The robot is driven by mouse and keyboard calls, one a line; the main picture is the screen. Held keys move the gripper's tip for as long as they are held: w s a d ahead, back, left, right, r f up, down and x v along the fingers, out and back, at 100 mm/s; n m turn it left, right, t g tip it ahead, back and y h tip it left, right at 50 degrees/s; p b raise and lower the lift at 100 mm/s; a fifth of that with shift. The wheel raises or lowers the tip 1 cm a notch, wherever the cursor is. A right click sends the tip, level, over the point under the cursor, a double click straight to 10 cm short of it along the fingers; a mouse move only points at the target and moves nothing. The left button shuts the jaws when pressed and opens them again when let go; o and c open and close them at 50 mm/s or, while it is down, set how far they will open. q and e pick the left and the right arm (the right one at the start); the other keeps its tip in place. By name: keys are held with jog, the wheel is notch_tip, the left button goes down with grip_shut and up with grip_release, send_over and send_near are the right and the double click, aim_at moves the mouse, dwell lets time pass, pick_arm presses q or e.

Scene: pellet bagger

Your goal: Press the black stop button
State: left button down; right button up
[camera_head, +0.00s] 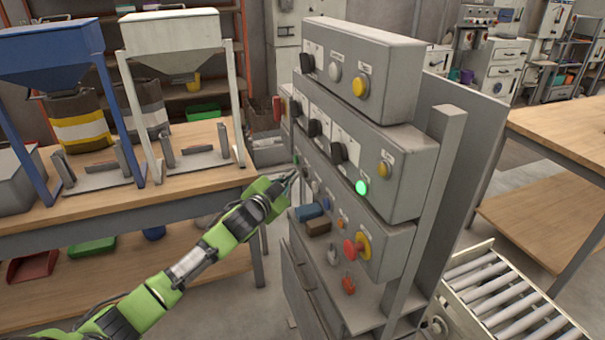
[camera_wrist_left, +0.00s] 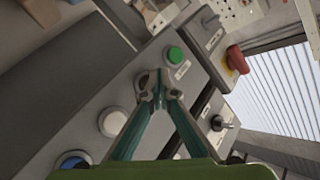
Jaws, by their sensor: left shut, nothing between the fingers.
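My left gripper (camera_head: 292,176) is shut and empty, its tips at the left part of the grey control panel (camera_head: 400,160). In the wrist view its closed fingertips (camera_wrist_left: 158,88) lie over a row of buttons, between a green button (camera_wrist_left: 175,55) and a white button (camera_wrist_left: 112,122). They hide the spot between those two, so I cannot tell whether a black button is under them or whether they touch it. Black knobs (camera_head: 338,153) sit on the row above in the head view. No label reading stop is legible. My right gripper is not in view.
The panel also carries a lit green button (camera_head: 361,187), a red knob on yellow (camera_head: 357,248) and a blue control (camera_head: 308,211). A wooden bench (camera_head: 200,180) with hoppers stands left. A roller conveyor (camera_head: 500,295) lies right of the panel.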

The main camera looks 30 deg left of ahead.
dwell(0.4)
pick_arm(q)
jog(key=shift+w+d, duration=0.3)
jog(key=shift+w, duration=0.05)
jog(key=shift+w+d, duration=0.2)
jog(key=shift+w, duration=0.05)
dwell(0.6)
jog(key=shift+s+a, duration=0.1)
jog(key=shift+s+a+p, duration=0.4)
jog(key=shift+s+p, duration=0.15)
jog(key=s+a+p, duration=0.1)
jog(key=s+a, duration=0.1)
jog(key=s+a+p, duration=0.1)
jog(key=s+a, duration=0.1)
jog(key=shift+s, duration=0.25)
dwell(0.3)
